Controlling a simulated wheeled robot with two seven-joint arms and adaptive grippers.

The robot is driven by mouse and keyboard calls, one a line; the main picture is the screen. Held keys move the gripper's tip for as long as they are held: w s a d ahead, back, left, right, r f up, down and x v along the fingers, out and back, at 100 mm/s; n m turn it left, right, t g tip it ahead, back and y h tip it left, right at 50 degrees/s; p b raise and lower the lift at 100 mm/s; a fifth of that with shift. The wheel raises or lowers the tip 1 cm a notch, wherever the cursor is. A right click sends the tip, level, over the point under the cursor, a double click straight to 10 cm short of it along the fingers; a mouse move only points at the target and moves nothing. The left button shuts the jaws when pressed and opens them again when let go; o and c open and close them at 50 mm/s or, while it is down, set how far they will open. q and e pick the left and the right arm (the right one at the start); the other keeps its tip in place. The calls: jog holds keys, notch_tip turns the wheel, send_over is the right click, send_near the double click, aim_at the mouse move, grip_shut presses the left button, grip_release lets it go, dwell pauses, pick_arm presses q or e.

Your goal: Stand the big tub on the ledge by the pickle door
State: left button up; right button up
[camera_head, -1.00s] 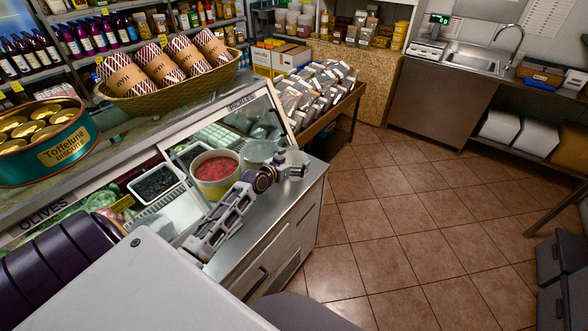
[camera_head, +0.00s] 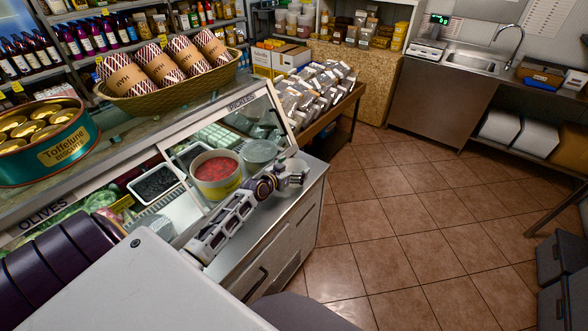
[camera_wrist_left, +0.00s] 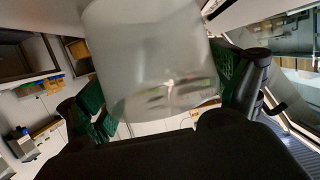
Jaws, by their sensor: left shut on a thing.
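A translucent, whitish tub (camera_head: 295,168) is held over the steel ledge (camera_head: 282,218) on the near side of the glass case. In the left wrist view the same tub (camera_wrist_left: 150,75) fills the upper middle, between the green finger pads. My left gripper (camera_head: 286,180) is shut on its sides, and partly hides it in the head view. Whether its base touches the ledge cannot be told. The pickle door is the glass lid by the label "PICKLES" (camera_head: 243,102), beyond the tub.
A round tub of red food (camera_head: 216,168), a grey round tub (camera_head: 260,152) and a tray of dark food (camera_head: 155,184) sit in the case.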

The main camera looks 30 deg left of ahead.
pick_arm(q)
jog(key=shift+f, duration=0.15)
jog(key=o, duration=0.5)
jog(key=shift+r, duration=0.2)
jog(key=shift+v, duration=6)
